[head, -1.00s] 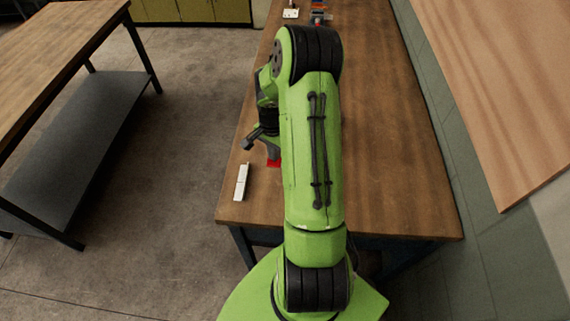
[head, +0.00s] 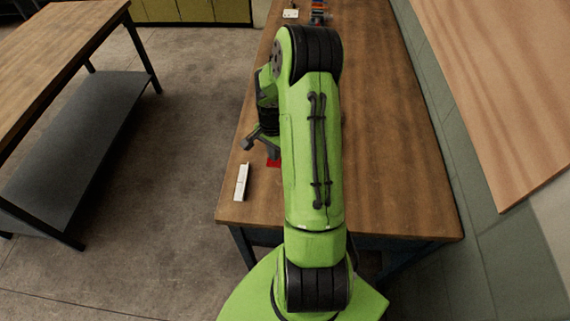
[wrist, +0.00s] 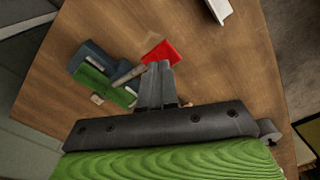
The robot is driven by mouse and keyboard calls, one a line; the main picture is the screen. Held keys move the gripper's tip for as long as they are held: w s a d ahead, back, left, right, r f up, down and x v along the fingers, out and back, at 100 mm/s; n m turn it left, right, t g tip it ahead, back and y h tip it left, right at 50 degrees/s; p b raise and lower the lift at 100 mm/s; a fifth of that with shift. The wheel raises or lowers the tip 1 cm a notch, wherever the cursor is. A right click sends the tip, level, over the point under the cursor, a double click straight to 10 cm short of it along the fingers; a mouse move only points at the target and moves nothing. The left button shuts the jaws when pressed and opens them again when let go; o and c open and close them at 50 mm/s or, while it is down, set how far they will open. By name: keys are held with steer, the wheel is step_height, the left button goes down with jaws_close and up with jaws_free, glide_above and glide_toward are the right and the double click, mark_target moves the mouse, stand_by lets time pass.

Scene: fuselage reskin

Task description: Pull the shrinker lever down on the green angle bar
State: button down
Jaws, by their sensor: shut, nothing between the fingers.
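My gripper (wrist: 155,85) is shut with its fingers together and empty in the wrist view. Just left of the fingers is a blue-grey machine, the shrinker (wrist: 92,56), with a grey bar (wrist: 128,74), possibly its lever, reaching toward them. Green pieces (wrist: 120,97), seemingly the angle bar, lie at the machine's near side. A red flat piece (wrist: 163,54) is just beyond the fingertips; I cannot tell whether they touch it. The red piece also shows in the head view (head: 273,163), where my arm hides the shrinker and green bar.
A white bar (head: 241,182) lies near the wooden workbench's (head: 390,195) left front corner. Small items (head: 318,17) stand at its far end. The bench is clear right of my arm. Another table (head: 60,45) stands left across open floor.

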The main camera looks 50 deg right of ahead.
mark_target(275, 165)
steer(key=shift+f, duration=0.1)
steer(key=shift+s+f+b, duration=0.1)
steer(key=shift+f+b, duration=2.75)
steer(key=shift+f, duration=0.45)
steer(key=shift+r, duration=0.1)
step_height(275, 165, up, 11)
steer(key=p, duration=0.8)
steer(key=shift+r, duration=0.15)
steer(key=shift+f+b, duration=0.2)
steer(key=shift+b, duration=0.2)
